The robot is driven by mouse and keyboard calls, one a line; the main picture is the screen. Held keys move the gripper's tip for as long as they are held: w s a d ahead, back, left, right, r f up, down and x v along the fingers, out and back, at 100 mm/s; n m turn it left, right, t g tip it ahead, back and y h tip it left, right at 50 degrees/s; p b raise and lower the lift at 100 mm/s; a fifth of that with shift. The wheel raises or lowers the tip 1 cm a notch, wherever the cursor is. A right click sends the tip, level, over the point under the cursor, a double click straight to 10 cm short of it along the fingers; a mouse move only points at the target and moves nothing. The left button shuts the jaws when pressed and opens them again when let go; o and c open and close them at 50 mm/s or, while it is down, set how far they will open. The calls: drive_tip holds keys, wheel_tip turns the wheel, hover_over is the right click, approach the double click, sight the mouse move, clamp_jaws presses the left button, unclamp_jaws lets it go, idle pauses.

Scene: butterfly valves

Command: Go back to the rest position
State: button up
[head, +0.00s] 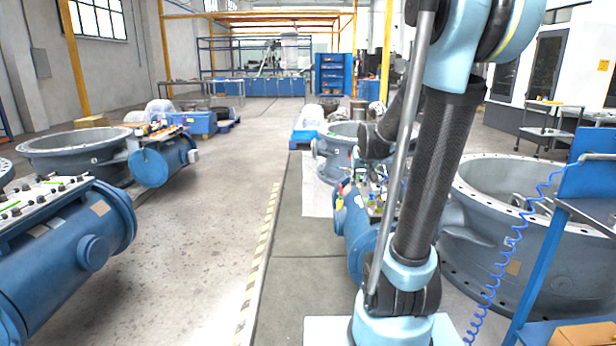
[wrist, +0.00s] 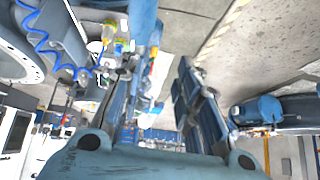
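My gripper (wrist: 160,75) shows in the wrist view with its two dark fingers apart. Nothing is held between them. In the head view my arm stands on the right and hides part of the scene; the gripper's fingers cannot be made out there. Behind my arm a blue valve actuator (head: 357,235) joins a large grey butterfly valve ring (head: 545,245) on the right. Small yellow and green fittings show near the gripper, at the upper left of the wrist view (wrist: 119,45). I cannot tell whether the gripper touches anything.
Another blue actuator (head: 75,250) and a grey valve ring (head: 75,150) lie at the left. A blue stand (head: 545,265) with a coiled blue hose (head: 512,240) is close at the right. The concrete aisle (head: 200,220) in the middle is clear.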

drive_tip(key=s+f+g, duration=0.1)
drive_tip(key=s+f, duration=0.2)
drive_tip(key=s, duration=0.8)
drive_tip(key=s+f+g, duration=0.2)
drive_tip(key=s+f, duration=0.1)
drive_tip(key=s, duration=0.8)
drive_tip(key=s+f+g, duration=0.2)
drive_tip(key=s+f, duration=0.1)
drive_tip(key=s, duration=0.7)
drive_tip(key=shift+s+f+n, duration=0.2)
drive_tip(key=shift+s+n, duration=0.2)
drive_tip(key=shift+w+f, duration=0.2)
drive_tip(key=shift+w, duration=0.3)
drive_tip(key=shift+s, duration=0.2)
